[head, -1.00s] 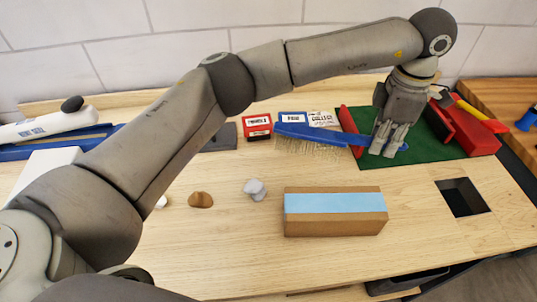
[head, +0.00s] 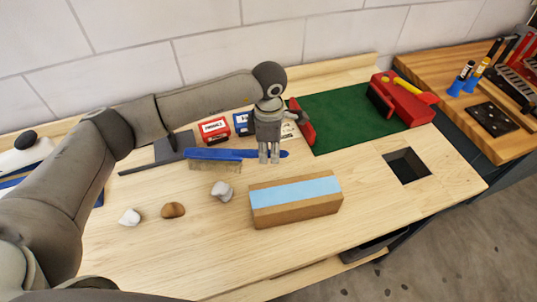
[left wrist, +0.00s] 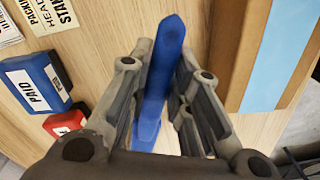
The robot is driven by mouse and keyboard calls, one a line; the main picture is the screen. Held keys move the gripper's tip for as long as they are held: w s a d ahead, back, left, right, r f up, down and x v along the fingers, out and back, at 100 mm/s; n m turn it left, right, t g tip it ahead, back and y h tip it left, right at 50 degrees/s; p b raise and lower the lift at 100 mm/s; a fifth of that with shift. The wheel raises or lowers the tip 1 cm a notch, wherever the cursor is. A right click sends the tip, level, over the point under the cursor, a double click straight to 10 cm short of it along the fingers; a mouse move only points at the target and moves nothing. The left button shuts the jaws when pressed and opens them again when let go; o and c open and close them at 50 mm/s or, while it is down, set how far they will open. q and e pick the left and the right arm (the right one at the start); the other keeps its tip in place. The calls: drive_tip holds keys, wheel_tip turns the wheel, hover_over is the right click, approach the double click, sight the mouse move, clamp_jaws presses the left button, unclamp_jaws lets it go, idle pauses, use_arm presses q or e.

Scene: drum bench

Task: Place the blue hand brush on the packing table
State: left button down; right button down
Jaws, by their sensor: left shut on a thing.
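The blue hand brush (head: 222,154) lies level across the head view, with its pale bristles facing down to the left and its handle to the right. My left gripper (head: 269,160) points down and is shut on the handle near its right end. The brush is over the light wood table (head: 330,240), behind the cardboard box; whether the bristles touch the wood I cannot tell. In the left wrist view the blue handle (left wrist: 160,85) runs between the two fingers of my left gripper (left wrist: 166,55). My right gripper is not in view.
A cardboard box with a blue strip (head: 295,200) stands in front of the brush. Several small stones, including a brown one (head: 173,210), lie at left front. Red (head: 214,130) and blue stamp boxes stand behind. A green mat (head: 345,115) and a square hole (head: 407,166) are to the right.

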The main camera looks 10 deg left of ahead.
use_arm(q)
wheel_tip(320, 180, down, 3)
drive_tip(key=shift+a+f+p, duration=0.1)
drive_tip(key=shift+a+p, duration=0.05)
drive_tip(key=shift+p, duration=0.2)
drive_tip(key=shift+s+f+b, duration=0.25)
drive_tip(key=shift+f+b, duration=0.45)
drive_tip(key=shift+b, duration=0.2)
drive_tip(key=c, duration=1.7)
unclamp_jaws()
drive_tip(key=shift+c, duration=0.2)
drive_tip(key=o, duration=0.4)
drive_tip(key=shift+w, duration=0.15)
